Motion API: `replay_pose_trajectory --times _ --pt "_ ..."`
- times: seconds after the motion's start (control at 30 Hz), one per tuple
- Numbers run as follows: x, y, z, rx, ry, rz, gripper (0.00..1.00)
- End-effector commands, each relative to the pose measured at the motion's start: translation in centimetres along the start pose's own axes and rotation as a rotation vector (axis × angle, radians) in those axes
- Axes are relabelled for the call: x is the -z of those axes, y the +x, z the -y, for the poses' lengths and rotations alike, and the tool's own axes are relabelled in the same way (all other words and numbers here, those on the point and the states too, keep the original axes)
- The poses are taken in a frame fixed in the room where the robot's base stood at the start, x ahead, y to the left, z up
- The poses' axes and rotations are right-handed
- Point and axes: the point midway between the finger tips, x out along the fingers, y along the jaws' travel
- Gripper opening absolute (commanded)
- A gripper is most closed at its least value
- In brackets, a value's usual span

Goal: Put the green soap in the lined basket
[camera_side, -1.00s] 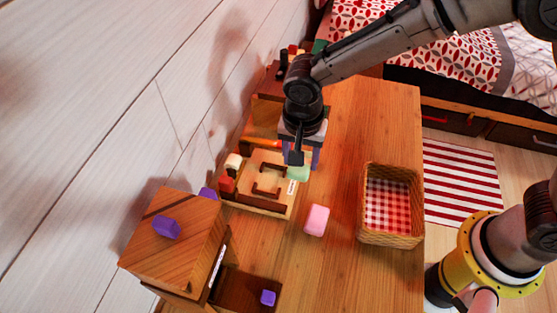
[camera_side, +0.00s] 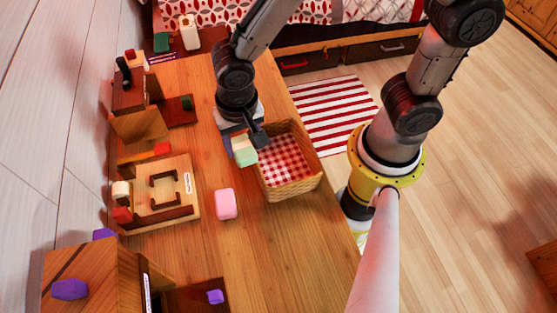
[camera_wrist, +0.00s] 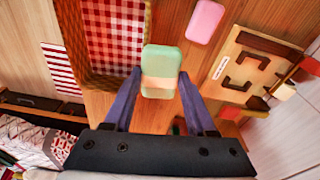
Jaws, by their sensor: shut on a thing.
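The green soap (camera_side: 243,157) is a pale green rounded block with a lighter beige band. My gripper (camera_side: 236,137) is shut on it and holds it above the table, beside the basket's left side. The wrist view shows the soap (camera_wrist: 162,58) between the fingertips of my gripper (camera_wrist: 160,76). The lined basket (camera_side: 297,189) is woven wicker with a red-and-white checked lining. It looks empty in its visible part. In the wrist view the basket (camera_wrist: 76,45) lies to the left of the soap.
A pink soap (camera_side: 226,204) lies on the table (camera_side: 255,245) below the held soap. A wooden tray (camera_side: 190,186) with raised dividers is at the left. A wooden box (camera_side: 85,270) with a purple block stands at the lower left. The right table edge is beyond the basket.

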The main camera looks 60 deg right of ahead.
Motion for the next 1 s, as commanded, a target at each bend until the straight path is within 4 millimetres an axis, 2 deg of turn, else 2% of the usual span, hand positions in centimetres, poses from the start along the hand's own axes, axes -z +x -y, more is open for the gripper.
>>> replay_pose_trajectory --times 0.03,0.2,0.37,0.53,0.7,1.0 --pt "0.1 0.4 -1.8 -0.001 0.001 0.001 0.0" --pt "-0.1 1.7 -6.4 -0.006 0.007 0.004 0.0" --pt "-0.1 2.2 -8.9 -0.012 0.037 0.005 0.0" --pt "0.1 2.8 -9.4 -0.006 0.062 0.0 0.0" --pt "-0.1 5.3 -9.4 -0.007 0.063 0.0 0.0" --pt "-0.5 8.4 -9.3 -0.006 0.064 0.0 0.0"
